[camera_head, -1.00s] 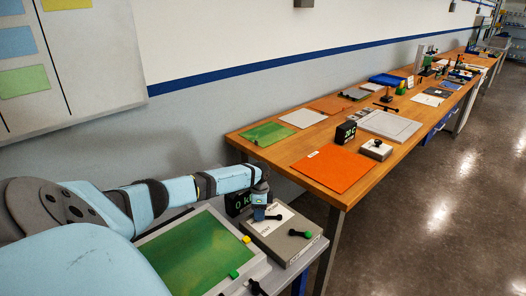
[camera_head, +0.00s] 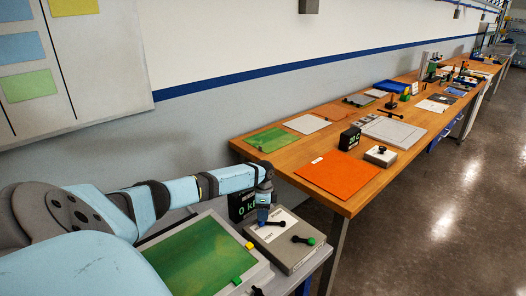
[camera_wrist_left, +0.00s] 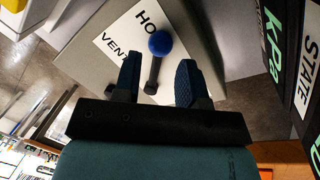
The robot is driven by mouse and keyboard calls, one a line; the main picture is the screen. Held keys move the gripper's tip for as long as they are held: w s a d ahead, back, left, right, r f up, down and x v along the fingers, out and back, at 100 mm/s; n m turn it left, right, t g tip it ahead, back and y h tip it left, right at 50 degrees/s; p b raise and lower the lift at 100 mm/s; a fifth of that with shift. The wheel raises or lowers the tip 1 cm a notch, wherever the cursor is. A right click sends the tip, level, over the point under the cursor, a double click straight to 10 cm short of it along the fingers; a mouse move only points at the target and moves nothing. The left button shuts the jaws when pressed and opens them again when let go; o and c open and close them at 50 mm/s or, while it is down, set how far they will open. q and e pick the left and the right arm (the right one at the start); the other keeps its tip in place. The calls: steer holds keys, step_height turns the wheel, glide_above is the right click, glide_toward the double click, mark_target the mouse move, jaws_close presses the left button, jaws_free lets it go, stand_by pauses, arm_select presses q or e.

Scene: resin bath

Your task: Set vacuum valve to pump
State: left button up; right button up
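The valve box is a grey box (camera_head: 294,256) on the near bench in the head view, with a white label (camera_head: 272,229). In the left wrist view the label (camera_wrist_left: 118,42) reads VENT and part of "HO". A dark lever with a blue ball knob (camera_wrist_left: 160,43) stands over the label there. My left gripper (camera_head: 263,216) is above the box's left part. In the left wrist view its two fingers (camera_wrist_left: 158,72) are open, one on each side of the lever; I cannot tell whether either touches it. No pump marking is readable. My right gripper is not in view.
A second lever with a green knob (camera_head: 311,241) sits on the box's right. A black kPa display (camera_head: 241,205) stands behind the gripper. A green panel (camera_head: 195,262) lies to the left. A wooden bench with an orange sheet (camera_head: 337,174) runs away to the right.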

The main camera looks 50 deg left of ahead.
arm_select(q)
step_height(320, 180, up, 11)
steer(key=w+a, duration=0.1)
steer(key=shift+w+a, duration=0.2)
steer(key=shift+a, duration=0.1)
